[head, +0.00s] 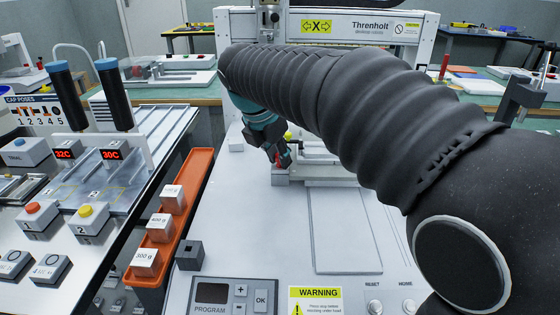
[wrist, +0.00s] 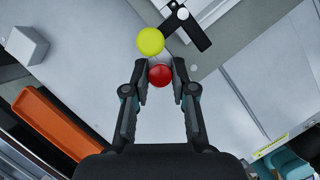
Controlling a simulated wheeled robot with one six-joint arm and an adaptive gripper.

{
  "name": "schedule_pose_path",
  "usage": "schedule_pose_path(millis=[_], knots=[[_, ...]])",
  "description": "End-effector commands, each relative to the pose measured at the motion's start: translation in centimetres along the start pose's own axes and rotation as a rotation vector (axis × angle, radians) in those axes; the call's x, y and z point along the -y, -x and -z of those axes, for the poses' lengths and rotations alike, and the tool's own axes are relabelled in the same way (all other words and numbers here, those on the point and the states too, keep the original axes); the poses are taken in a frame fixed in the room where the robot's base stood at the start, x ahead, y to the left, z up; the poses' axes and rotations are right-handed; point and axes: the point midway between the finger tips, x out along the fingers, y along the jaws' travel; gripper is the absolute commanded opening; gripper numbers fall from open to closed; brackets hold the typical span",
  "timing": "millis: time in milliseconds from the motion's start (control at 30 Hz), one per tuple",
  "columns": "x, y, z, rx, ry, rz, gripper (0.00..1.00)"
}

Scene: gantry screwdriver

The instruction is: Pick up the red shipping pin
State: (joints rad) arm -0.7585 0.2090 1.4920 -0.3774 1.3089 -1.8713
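The red shipping pin shows as a round red head (wrist: 160,75) in the wrist view, between the fingertips of my gripper (wrist: 160,68). Its shaft is hidden. The fingers stand apart on either side of the head, with what looks like a narrow gap at each side. In the head view my gripper (head: 280,160) points down at a small grey block (head: 280,178) on the white machine bed, with a bit of red showing at the fingertips. My arm covers much of the area to the right.
A yellow knob (wrist: 150,41) stands just beyond the fingertips, near a black bracket (wrist: 188,30). An orange tray (head: 184,205) with labelled weights lies to the left. A dark block (head: 190,255) sits nearer. The flat plate (head: 340,235) in front is bare.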

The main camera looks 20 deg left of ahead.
Motion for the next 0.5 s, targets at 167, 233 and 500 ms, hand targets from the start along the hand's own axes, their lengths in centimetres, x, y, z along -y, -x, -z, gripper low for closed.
schedule_pose_path(millis=[167,233,500], knots=[[0.00,0.02,0.00,0.000,0.000,0.000,0.00],[0.00,0.03,0.00,0.000,0.000,0.000,0.00],[-0.02,0.30,-0.12,0.000,-0.001,-0.001,0.00]])
